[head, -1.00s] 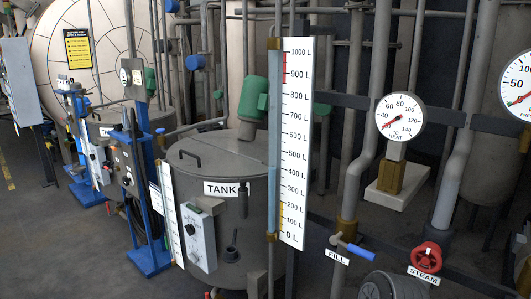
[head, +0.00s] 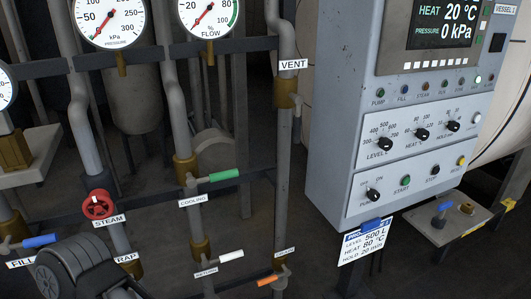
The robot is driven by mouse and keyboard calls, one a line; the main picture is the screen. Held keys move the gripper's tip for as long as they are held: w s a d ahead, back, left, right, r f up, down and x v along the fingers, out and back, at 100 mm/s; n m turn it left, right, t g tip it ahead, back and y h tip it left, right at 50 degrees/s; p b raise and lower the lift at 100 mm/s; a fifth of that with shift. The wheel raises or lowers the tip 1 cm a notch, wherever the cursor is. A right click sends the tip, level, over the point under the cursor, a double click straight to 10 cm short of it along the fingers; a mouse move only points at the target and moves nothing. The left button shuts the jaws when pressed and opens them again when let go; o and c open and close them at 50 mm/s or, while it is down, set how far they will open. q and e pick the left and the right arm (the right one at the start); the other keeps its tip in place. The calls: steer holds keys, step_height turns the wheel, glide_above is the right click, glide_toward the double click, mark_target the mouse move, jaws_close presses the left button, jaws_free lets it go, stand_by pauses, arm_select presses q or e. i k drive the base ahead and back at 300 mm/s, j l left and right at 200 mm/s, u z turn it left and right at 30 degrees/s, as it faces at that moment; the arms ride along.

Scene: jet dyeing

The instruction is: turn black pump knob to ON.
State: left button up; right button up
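The black pump knob (head: 373,195) is at the left end of the lower row on the grey control box (head: 335,120), at the right in the head view. It has small OFF and ON marks above it and PUMP below. Its pointer appears to lean up and left, toward OFF, but it is small and hard to read.
Beside the knob are a green START button (head: 405,181), a black STOP button (head: 435,170) and a yellow button (head: 461,160). Above are LEVEL (head: 386,144), HEAT (head: 421,134) and HOLD (head: 453,126) knobs.

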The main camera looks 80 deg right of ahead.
mark_target(373, 195)
steer(key=z, duration=3.65)
